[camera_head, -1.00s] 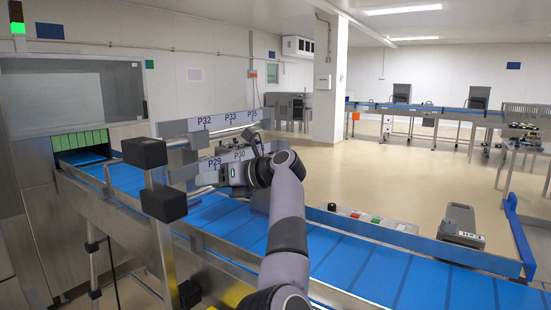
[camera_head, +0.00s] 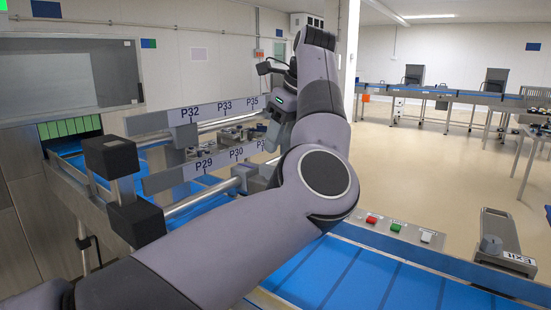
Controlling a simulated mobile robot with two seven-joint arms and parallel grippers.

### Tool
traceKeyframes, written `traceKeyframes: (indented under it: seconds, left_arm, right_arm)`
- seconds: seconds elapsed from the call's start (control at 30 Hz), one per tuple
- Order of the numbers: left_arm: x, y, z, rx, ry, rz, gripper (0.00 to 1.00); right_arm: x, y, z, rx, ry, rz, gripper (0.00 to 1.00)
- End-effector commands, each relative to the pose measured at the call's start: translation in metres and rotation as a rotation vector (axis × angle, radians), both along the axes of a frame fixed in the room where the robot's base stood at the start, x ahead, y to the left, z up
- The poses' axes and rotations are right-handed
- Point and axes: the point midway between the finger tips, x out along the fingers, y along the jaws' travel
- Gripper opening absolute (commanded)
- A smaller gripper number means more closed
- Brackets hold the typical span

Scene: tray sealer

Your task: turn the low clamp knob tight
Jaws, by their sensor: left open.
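My left arm comes in from the lower left and bends up over the line. Its gripper (camera_head: 273,134) points down beside the label bars at their right end; it is open, and its fingertips are small and partly hidden. The upper bar (camera_head: 200,112) reads P32, P33, P35. The lower bar (camera_head: 205,166) reads P29, P30 and a label cut off by dark grey parts (camera_head: 252,178) below the gripper. I cannot pick out the low clamp knob for certain among these parts; no contact shows. My right gripper is not in view.
Two black blocks, upper (camera_head: 110,157) and lower (camera_head: 137,223), sit on a metal post at left. The blue conveyor (camera_head: 345,275) runs below my arm. A button panel (camera_head: 398,228) and an EXIT-marked grey unit (camera_head: 497,243) stand right. Open floor lies beyond.

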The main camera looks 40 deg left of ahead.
Motion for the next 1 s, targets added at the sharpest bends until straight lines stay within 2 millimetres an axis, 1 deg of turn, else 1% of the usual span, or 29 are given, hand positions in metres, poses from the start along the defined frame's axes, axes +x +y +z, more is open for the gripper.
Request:
traceKeyframes:
  seconds: [0.07, 0.17, 0.4, 0.5, 0.67, 0.87, 0.9, 0.97, 1.0]
  left_arm:
    - [0.0, -0.001, -0.002, -0.009, -0.002, -0.002, 0.47]
    - [0.0, 0.003, -0.013, -0.011, -0.002, -0.001, 0.47]
    - [0.0, 0.018, -0.046, -0.008, -0.001, -0.001, 0.47]
    - [0.0, 0.022, -0.056, -0.007, -0.001, -0.004, 0.47]
    - [0.0, 0.025, -0.064, -0.007, -0.003, -0.003, 0.47]
    - [0.0, 0.025, -0.065, -0.007, -0.003, -0.003, 0.47]
    - [0.0, 0.025, -0.065, -0.007, -0.003, -0.003, 0.44]
    - [0.0, 0.026, -0.065, -0.007, -0.003, -0.003, 0.24]
    - [0.0, 0.026, -0.065, -0.007, -0.003, -0.003, 0.11]
  right_arm:
    - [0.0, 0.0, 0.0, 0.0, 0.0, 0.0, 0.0]
    - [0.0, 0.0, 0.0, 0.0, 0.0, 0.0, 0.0]
    - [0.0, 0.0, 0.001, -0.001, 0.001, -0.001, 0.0]
    - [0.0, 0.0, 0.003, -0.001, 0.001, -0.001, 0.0]
    - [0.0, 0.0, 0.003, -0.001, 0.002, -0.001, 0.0]
    - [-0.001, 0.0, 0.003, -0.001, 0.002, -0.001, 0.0]
    - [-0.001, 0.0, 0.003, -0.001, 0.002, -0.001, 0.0]
    - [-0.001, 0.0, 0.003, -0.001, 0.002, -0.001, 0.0]
    - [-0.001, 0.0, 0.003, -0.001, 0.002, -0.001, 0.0]
